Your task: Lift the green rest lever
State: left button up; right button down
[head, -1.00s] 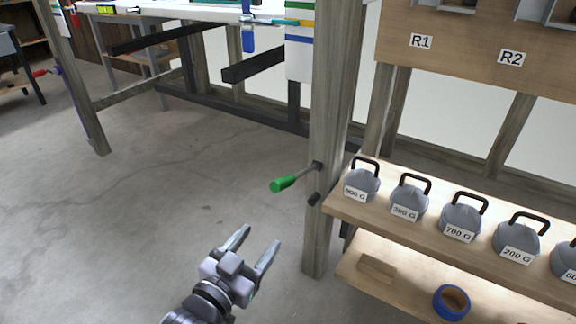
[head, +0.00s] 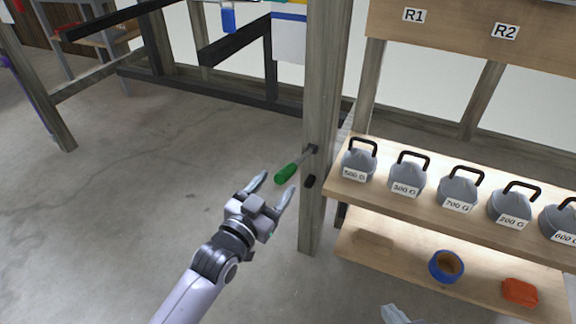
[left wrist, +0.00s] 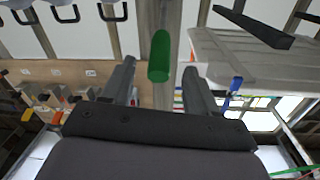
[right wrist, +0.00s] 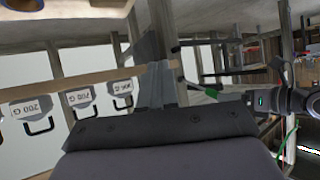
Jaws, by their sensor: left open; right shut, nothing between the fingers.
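The green rest lever (head: 287,173) sticks out from the wooden post (head: 321,120) on a dark rod, green grip toward me. My left gripper (head: 278,184) is open, with its fingertips close to the grip. In the left wrist view the green grip (left wrist: 159,56) appears in the gap between the two fingers (left wrist: 159,72); I cannot tell whether they touch it. My right gripper (right wrist: 158,85) is shut and empty in the right wrist view. A grey tip of it (head: 395,314) seems to show at the bottom edge of the head view. The lever's grip (right wrist: 212,93) also shows there.
A wooden shelf (head: 345,180) with several labelled grey weights (head: 407,174) stands right of the post. Its lower board holds a blue tape roll (head: 446,267) and an orange item (head: 520,292). A dark peg (head: 309,182) sits below the lever. Floor at left is clear.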

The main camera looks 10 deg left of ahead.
aim_at(288, 166)
pick_arm(q)
jog(key=shift+b+x, duration=0.95)
jog(key=shift+x, duration=2.4)
grip_shut()
